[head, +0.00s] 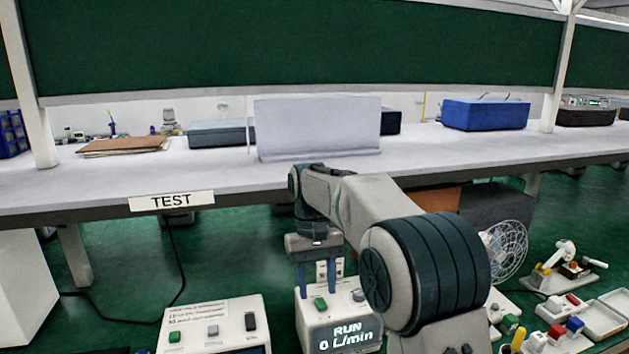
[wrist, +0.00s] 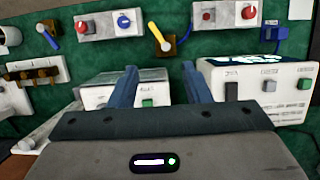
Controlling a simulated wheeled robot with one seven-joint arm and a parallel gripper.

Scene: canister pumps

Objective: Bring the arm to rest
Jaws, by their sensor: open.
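My gripper (head: 316,278) points down in front of the workbench, with its two blue fingers apart and nothing between them. In the head view it is over the back of a white pump box (head: 312,318) whose display reads "RUN 0 L/min". I cannot tell whether the fingers touch the box. The wrist view shows my gripper (wrist: 157,88) with its fingers spread and a box with a green button (wrist: 147,103) seen beyond them. My arm (head: 375,205) reaches forward from the lower right and hides part of the bench front.
A second white box (head: 200,312) with several buttons stands to the left. A fan (head: 507,250) and switch boxes (head: 555,335) stand on the right. The workbench (head: 90,185) carries a grey panel (head: 318,125) and a blue case (head: 485,114). Green floor between the left boxes and bench is mostly free.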

